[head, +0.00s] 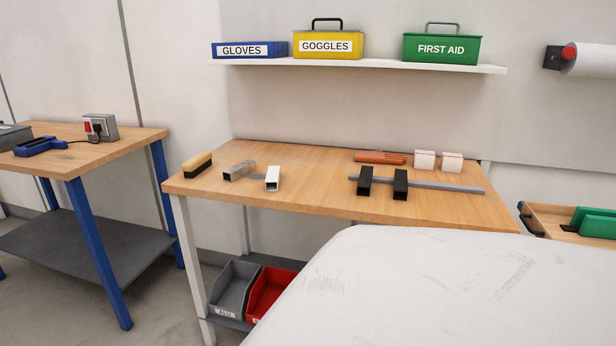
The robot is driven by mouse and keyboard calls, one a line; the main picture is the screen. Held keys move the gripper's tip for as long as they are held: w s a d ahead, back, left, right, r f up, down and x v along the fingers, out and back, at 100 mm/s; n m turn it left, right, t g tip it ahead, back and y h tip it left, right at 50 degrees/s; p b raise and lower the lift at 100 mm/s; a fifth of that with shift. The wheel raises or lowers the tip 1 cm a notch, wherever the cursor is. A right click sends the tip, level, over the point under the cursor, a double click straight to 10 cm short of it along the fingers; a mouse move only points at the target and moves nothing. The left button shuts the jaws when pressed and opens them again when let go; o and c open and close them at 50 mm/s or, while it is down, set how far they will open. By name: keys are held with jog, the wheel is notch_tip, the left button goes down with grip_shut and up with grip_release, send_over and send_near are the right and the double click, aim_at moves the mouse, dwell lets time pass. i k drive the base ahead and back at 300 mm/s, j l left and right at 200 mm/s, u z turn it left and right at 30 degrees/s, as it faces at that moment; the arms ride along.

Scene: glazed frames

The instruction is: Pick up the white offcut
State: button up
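The white offcut (272,178) is a short piece of white square tube with an open dark end facing me. It lies on the wooden top of the workbench (310,203), left of the bench's middle and near the front. A grey metal tube piece (240,171) lies just to its left, apart from it. My gripper is not in view.
A brush (197,165) lies at the bench's left end. Two black tube pieces (364,181) sit at a long grey bar (450,187) to the right. Reddish strips (380,157) and two white blocks (424,160) are behind. A shelf (380,65) hangs above.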

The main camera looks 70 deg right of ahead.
aim_at(272, 181)
jog(key=z, duration=1.7)
